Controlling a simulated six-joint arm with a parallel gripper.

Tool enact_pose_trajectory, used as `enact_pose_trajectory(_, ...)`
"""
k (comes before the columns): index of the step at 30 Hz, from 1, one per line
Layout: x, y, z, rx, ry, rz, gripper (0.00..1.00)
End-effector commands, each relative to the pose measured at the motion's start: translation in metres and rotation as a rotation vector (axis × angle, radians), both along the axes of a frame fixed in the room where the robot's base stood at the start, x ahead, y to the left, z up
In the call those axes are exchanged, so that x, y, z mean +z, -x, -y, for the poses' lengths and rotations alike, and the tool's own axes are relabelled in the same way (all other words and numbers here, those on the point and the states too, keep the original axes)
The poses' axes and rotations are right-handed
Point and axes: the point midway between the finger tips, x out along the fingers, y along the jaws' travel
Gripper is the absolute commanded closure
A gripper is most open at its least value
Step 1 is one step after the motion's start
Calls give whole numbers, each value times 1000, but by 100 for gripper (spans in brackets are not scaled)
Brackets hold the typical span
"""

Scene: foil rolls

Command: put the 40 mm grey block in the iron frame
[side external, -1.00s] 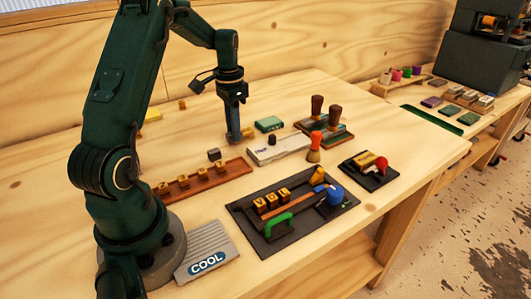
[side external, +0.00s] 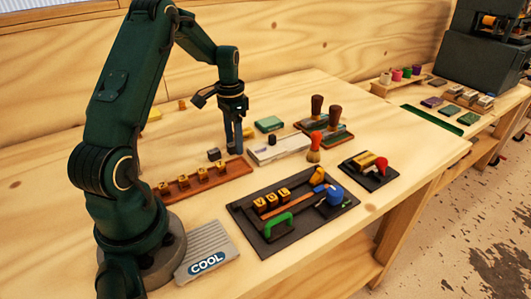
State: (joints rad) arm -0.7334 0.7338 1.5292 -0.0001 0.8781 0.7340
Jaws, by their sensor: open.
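A small dark grey block (side external: 214,154) sits on the wooden table behind the brown rack, and its size cannot be read. My gripper (side external: 235,151) is open and points down just right of the block, apart from it in the picture. Nothing shows between its fingers. The dark frame (side external: 306,225) lies flat at the front middle of the table. It holds several yellow lettered blocks on its left, a green handle at the front and a blue round knob at the right.
A brown rack (side external: 190,184) with several lettered blocks lies in front of the grey block. A pale bar (side external: 285,147) and a green box (side external: 268,124) are right of my gripper.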

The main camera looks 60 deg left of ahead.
Motion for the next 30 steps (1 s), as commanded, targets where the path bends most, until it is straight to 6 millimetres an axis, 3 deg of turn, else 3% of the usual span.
enact_pose_trajectory(4,7,0,0,0,-1,1,46)
enact_pose_trajectory(8,26,-1,-1,0,-4,4,46)
enact_pose_trajectory(18,98,-1,-1,0,-5,5,46)
enact_pose_trajectory(26,122,0,0,0,-2,2,46)
enact_pose_trajectory(30,133,-2,15,-4,-16,18,46)
